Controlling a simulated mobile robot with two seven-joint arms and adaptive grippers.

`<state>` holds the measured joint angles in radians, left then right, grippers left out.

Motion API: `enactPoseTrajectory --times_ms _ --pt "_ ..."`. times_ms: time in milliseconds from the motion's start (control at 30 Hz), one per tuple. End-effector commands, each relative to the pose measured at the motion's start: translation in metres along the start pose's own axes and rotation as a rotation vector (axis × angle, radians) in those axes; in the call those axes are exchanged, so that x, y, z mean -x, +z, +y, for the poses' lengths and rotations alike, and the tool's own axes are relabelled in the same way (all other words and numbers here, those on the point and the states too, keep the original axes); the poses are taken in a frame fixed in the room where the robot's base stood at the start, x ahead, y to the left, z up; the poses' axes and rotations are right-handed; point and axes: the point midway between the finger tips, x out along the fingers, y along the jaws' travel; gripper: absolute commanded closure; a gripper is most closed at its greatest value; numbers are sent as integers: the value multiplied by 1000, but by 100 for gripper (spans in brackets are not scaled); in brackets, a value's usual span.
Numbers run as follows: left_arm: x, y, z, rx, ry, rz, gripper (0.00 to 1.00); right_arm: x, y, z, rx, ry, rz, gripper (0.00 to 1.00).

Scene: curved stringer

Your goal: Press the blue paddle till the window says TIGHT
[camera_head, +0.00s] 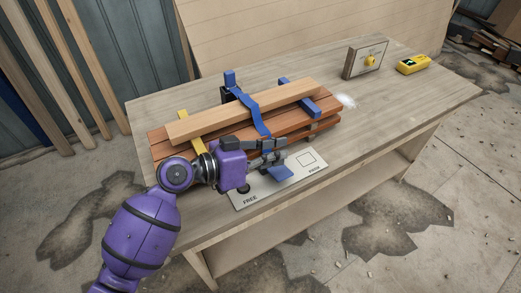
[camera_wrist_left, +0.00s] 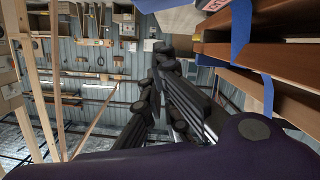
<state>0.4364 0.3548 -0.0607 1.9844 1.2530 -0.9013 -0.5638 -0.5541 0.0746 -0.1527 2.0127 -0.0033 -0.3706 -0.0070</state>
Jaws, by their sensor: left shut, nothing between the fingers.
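The blue paddle (camera_head: 280,173) sticks out at the front of the stacked boards, low over a white card (camera_head: 262,194). It joins the blue strap (camera_head: 258,112) that runs over the stack. The card reads FREE at its left end. A small outlined square (camera_head: 306,159) shows on its right part, with a word under it too small to read. No TIGHT reading can be made out. My left gripper (camera_head: 281,147) is shut and empty, just above and behind the paddle; contact cannot be told. It also shows in the left wrist view (camera_wrist_left: 163,62). My right gripper is not in view.
The reddish-brown boards (camera_head: 165,150) lie under a lighter plank (camera_head: 240,110) on the workbench (camera_head: 400,110). A blue clamp (camera_head: 299,97) and a yellow one (camera_head: 184,119) sit beside the strap.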

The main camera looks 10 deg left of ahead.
Motion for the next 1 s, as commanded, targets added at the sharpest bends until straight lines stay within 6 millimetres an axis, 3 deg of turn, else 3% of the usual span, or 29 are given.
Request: enactPoseTrajectory --times_ms 33,200,667,900,1000 --pt "-1 12 0 8 -2 -4 100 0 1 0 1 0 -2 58" --pt "-5 26 0 4 -1 -3 100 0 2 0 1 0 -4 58" --pt "-6 32 0 -14 -5 -6 100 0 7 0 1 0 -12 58" --pt "-10 56 12 -275 -66 -14 100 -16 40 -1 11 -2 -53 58" --pt "-12 60 15 -381 -93 -12 100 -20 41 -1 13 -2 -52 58"
